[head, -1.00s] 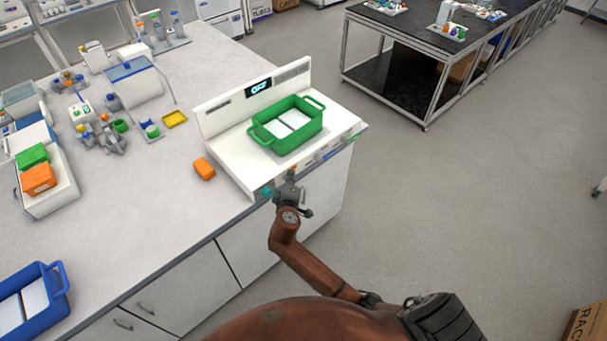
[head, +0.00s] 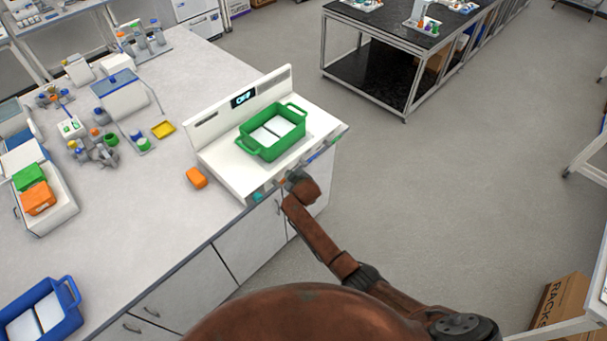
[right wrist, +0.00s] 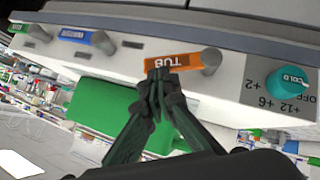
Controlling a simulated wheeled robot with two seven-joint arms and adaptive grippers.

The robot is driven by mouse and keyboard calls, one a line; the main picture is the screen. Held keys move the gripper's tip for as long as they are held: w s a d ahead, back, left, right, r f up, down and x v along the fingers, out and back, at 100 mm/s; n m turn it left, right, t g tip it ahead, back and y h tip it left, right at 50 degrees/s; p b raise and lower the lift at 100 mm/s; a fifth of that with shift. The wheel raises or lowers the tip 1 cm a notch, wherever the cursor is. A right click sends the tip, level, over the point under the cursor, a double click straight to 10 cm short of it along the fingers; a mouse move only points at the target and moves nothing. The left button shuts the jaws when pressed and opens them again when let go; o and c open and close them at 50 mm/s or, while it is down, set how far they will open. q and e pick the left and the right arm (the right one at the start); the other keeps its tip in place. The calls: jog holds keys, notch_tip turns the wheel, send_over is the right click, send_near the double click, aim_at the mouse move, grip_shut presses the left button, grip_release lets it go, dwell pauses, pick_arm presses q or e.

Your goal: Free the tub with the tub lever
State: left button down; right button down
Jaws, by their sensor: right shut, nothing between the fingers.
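The green tub (head: 272,131) with white contents sits on top of the white machine (head: 222,168). In the right wrist view the orange tub lever (right wrist: 185,55), lettered "TUB", lies along the machine's front panel with a grey round hub (right wrist: 211,61) at one end. My right gripper (right wrist: 163,68) is shut and empty, its fingertips at the lever's end away from the hub. Whether they touch it I cannot tell. In the head view my right wrist, at the machine's front edge, mostly hides the gripper. My left gripper is out of view.
An orange block (head: 196,178) lies left of the machine. A blue tub (head: 68,318) stands at the counter's near left.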

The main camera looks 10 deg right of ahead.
jog(key=shift+w+d+f, duration=0.35)
jog(key=shift+d+f, duration=0.1)
jog(key=shift+f, duration=0.15)
jog(key=shift+d+f, duration=0.1)
jog(key=shift+f, duration=0.05)
dwell(0.3)
jog(key=s+d+r+p, duration=0.3)
jog(key=s+d+r, duration=0.1)
jog(key=r, duration=0.7)
jog(key=shift+s, duration=0.85)
jog(key=shift+d, duration=0.1)
